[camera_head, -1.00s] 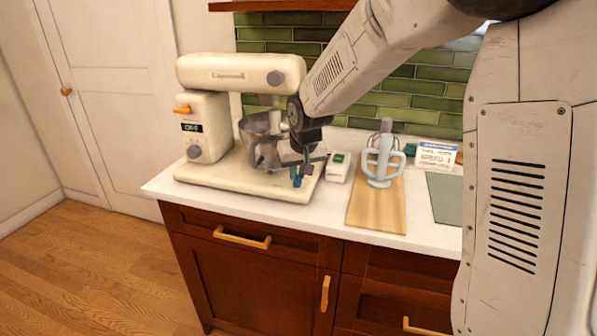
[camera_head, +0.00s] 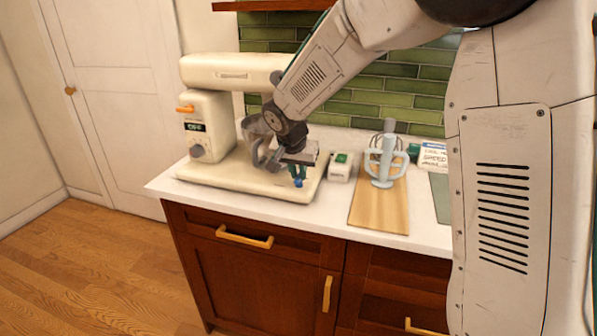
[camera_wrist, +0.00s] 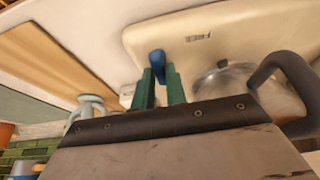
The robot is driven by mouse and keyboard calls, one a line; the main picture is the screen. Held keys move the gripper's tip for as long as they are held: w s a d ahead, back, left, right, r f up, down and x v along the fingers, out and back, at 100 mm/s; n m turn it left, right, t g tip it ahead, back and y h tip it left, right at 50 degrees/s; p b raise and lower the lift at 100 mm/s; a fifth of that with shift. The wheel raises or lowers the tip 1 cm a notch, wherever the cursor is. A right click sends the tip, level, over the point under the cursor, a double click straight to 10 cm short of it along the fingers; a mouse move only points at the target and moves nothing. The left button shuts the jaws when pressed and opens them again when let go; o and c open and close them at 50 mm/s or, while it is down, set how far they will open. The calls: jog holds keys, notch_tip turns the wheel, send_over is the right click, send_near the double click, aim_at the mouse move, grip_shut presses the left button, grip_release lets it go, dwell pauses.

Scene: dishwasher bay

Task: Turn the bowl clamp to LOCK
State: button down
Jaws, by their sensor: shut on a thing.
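The cream stand mixer (camera_head: 228,72) stands on the counter. The blue bowl clamp (camera_head: 298,183) is at the front right of its base. In the wrist view the clamp (camera_wrist: 157,62) stands between the tips of two green fingers. My gripper (camera_head: 297,173) is shut on it; the fingers (camera_wrist: 158,80) also show in the wrist view. The metal bowl (camera_head: 250,129) is partly hidden behind my arm, with its grey handle (camera_wrist: 285,72) to the right in the wrist view. A small marking (camera_wrist: 198,37) on the base is too small to read.
A small white box with a green top (camera_head: 340,167) stands right of the mixer base. A wooden board (camera_head: 380,212) holds a pale blue rack (camera_head: 384,172) with a whisk. The counter's front edge is close to the base.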

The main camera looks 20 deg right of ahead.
dwell(0.4)
jog(key=c, duration=1.4)
grip_release()
jog(key=shift+a, duration=0.1)
jog(key=shift+c, duration=0.2)
jog(key=v, duration=0.7)
jog(key=shift+s+r, duration=0.2)
jog(key=shift+r, duration=0.15)
jog(key=shift+a, duration=0.15)
